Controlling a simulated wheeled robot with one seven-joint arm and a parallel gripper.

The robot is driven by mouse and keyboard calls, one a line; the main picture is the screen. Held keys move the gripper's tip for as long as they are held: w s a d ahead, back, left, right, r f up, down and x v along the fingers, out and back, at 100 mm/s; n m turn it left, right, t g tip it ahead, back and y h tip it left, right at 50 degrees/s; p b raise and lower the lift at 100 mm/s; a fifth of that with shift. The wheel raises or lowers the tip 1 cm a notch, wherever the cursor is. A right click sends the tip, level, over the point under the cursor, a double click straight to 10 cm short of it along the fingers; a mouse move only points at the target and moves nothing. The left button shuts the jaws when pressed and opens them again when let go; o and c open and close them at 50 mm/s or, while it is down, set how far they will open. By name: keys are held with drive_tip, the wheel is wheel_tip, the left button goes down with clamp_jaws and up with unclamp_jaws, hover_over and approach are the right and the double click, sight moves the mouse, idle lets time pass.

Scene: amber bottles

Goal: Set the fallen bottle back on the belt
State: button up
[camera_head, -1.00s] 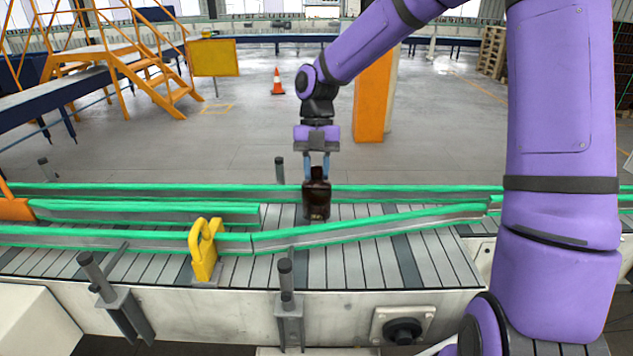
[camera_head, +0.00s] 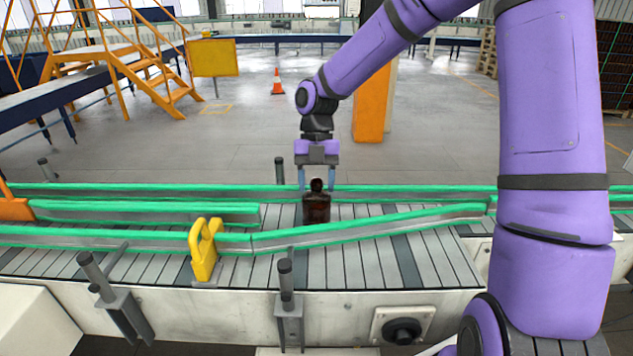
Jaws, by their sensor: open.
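A dark amber bottle (camera_head: 316,208) stands upright on the slatted belt (camera_head: 355,265), between the green-edged guide rails. My gripper (camera_head: 317,186) is directly above it, pointing down. Its two blue fingers are spread, one on each side of the bottle's neck and top, with a visible gap to the neck. The lower front of the bottle is close to the near rail, and its base is partly hard to make out.
Green-topped guide rails (camera_head: 370,226) run along the belt in front of and behind the bottle. A yellow bracket (camera_head: 204,250) stands at the front left of the belt. An orange post (camera_head: 372,105) and a traffic cone (camera_head: 277,83) stand on the floor behind.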

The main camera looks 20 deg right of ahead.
drive_tip(key=v, duration=1.2)
drive_tip(key=s+d+r+m+t, duration=0.1)
drive_tip(key=s+r+m+t, duration=0.1)
drive_tip(key=s+m, duration=0.7)
drive_tip(key=s+d+r+m+t+h, duration=0.1)
drive_tip(key=s+d+r+m+t, duration=0.1)
drive_tip(key=s+m, duration=0.8)
drive_tip(key=s+d+r+m+t, duration=0.2)
drive_tip(key=s+m+t, duration=0.3)
drive_tip(key=s+m, duration=0.5)
drive_tip(key=r+m, duration=0.1)
drive_tip(key=m, duration=0.1)
drive_tip(key=shift+r+m+t+h, duration=0.3)
drive_tip(key=shift+h, duration=0.1)
drive_tip(key=shift+s, duration=0.15)
drive_tip(key=shift+c, duration=0.5)
